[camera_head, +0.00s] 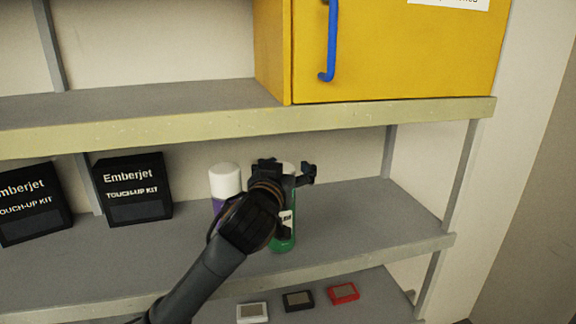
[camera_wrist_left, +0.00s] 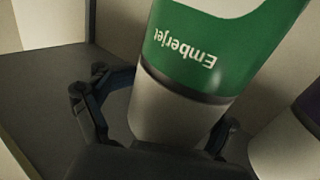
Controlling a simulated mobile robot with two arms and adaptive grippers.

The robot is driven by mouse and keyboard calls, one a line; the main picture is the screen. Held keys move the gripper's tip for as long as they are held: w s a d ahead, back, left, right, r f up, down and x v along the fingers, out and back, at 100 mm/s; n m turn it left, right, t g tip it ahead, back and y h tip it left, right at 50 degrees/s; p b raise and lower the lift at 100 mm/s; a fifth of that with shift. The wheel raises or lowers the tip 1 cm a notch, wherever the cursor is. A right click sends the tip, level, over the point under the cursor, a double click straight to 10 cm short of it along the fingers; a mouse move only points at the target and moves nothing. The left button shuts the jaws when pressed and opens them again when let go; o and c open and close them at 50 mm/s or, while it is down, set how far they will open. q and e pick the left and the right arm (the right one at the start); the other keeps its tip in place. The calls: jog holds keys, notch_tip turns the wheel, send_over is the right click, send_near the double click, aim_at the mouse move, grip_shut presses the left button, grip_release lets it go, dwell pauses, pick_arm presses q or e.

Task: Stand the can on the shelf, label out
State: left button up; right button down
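The can (camera_head: 284,241) is green with a white label patch and stands on the middle shelf (camera_head: 370,215), apparently upright. In the left wrist view the can (camera_wrist_left: 210,50) shows a green band with "Emberjet" upside down and a pale cap end. My left gripper (camera_head: 287,172) is at the can's top, with a finger on either side of it. The fingers look spread, with a gap beside the can, so it seems open around the cap. My gripper and wrist hide part of the can. My right gripper is out of view.
A purple can with a white cap (camera_head: 224,178) stands close left of the green can. Black touch-up kit boxes (camera_head: 133,188) stand further left. Small white, black and red items lie on the lower shelf (camera_head: 375,300). A yellow cabinet (camera_head: 390,55) sits above. The middle shelf's right side is clear.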

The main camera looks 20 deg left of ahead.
pick_arm(q)
jog(key=shift+w+a+f, duration=0.15)
jog(key=shift+w+a, duration=0.05)
jog(key=shift+w, duration=0.05)
jog(key=s+b, duration=0.2)
jog(key=s, duration=1)
jog(key=shift+d+b, duration=0.4)
jog(key=shift+d, duration=0.05)
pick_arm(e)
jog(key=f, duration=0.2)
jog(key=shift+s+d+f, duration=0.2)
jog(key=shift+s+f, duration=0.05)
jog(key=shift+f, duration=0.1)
pick_arm(q)
jog(key=shift+s, duration=0.1)
